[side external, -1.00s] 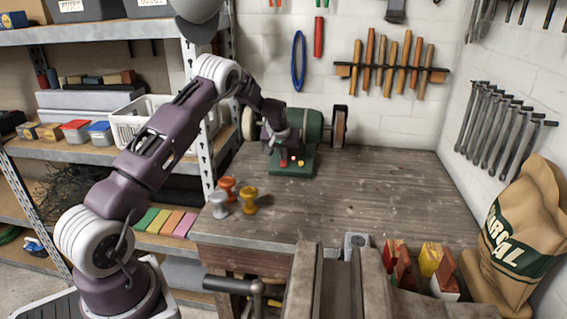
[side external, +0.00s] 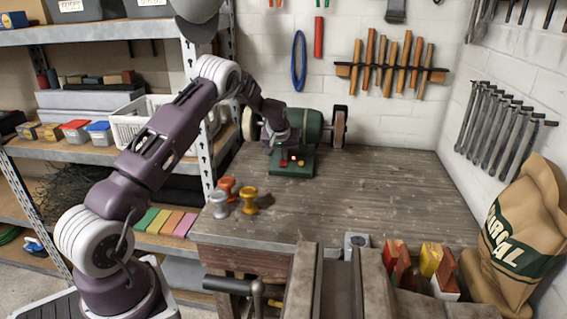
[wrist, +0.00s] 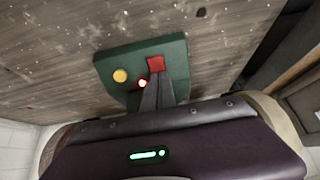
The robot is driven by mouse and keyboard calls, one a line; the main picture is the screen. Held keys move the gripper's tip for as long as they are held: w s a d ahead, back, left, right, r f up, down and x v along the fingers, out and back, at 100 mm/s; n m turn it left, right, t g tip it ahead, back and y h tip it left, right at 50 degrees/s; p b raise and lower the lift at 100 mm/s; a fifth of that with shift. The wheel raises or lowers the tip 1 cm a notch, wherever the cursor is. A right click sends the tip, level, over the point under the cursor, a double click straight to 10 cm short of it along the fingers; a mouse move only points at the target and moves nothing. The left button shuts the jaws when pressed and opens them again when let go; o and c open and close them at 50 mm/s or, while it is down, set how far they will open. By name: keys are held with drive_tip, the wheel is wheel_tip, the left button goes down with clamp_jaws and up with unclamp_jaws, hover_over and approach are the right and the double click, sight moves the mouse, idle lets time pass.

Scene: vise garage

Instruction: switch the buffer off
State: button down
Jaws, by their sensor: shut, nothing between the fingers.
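The buffer (side external: 310,123) is a green bench machine with a wheel at each end, standing at the back of the workbench. Its green base (wrist: 178,52) carries a red square button (wrist: 155,64), a yellow round button (wrist: 120,75) and a small glowing red light (wrist: 142,83). My gripper (wrist: 155,80) is shut and empty. In the wrist view its fingertips overlap the lower edge of the red square button, beside the glowing light. I cannot tell whether they touch the button. In the side view my gripper (side external: 282,150) is over the base, in front of the buffer's body.
An orange, a yellow and a grey knob-shaped piece (side external: 219,204) stand at the bench's left front. A vise (side external: 335,285) and several coloured blocks (side external: 432,262) are at the near edge. A paper sack (side external: 522,225) stands right. The bench middle (side external: 360,195) is clear.

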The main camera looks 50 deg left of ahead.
drive_tip(key=v, duration=0.7)
idle(0.3)
drive_tip(key=s+d+r+m+t+h, duration=0.1)
drive_tip(key=s+d+r+m, duration=0.1)
drive_tip(key=s+d+r, duration=0.7)
drive_tip(key=s+d+r+m+h, duration=0.2)
drive_tip(key=s+d+r, duration=0.2)
drive_tip(key=d+r, duration=0.55)
drive_tip(key=s+d+f+m, duration=0.1)
drive_tip(key=s+d, duration=0.3)
drive_tip(key=s, duration=0.4)
drive_tip(key=s+d+f+m+h, duration=0.1)
drive_tip(key=s+d+m, duration=0.1)
drive_tip(key=s+d, duration=0.3)
drive_tip(key=s+d+f+m, duration=0.1)
drive_tip(key=s+d, duration=0.3)
drive_tip(key=s, duration=0.8)
drive_tip(key=shift+d+f+m+h, duration=0.3)
drive_tip(key=shift+d+m, duration=0.1)
drive_tip(key=shift+m, duration=0.1)
